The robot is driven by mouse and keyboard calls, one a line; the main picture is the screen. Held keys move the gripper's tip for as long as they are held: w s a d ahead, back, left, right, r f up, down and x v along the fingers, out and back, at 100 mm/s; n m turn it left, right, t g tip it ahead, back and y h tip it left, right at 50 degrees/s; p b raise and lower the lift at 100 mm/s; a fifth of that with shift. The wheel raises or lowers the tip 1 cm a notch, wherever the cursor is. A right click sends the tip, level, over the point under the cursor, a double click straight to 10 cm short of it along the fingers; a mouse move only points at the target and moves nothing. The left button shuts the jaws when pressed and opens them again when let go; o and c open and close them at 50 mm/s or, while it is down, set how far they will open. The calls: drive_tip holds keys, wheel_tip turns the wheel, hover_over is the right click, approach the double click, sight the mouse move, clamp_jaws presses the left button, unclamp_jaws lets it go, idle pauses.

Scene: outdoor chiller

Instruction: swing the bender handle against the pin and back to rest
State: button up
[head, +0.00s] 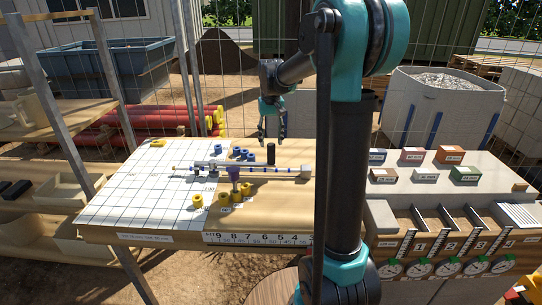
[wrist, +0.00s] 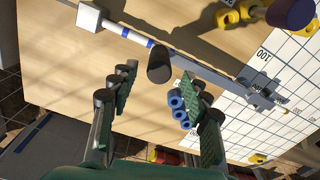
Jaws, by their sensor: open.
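The bender (head: 215,164) lies across the worktable as a long grey bar, with a white block at its right end. It also shows in the wrist view (wrist: 205,68), with blue bands near the white block. A dark upright post (head: 271,153), which looks like the handle grip, stands at the bar; it shows in the wrist view (wrist: 159,66) too. A purple-topped post (head: 234,174), possibly the pin, stands in front of the bar. My gripper (head: 273,136) is open and empty, just above the dark post. In the wrist view the post appears between the fingers, without clear contact.
Blue cylinders (head: 240,153) lie behind the bar and yellow ones (head: 224,198) in front of it. A white grid sheet (head: 135,190) covers the table's left. Coloured blocks (head: 465,173) and numbered bins with dials stand at right. A wire fence rises behind.

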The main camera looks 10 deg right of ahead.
sight(271, 155)
wheel_tip(271, 155, down, 7)
drive_tip(key=shift+f, duration=0.15)
drive_tip(key=shift+c, duration=0.3)
clamp_jaws()
idle(0.3)
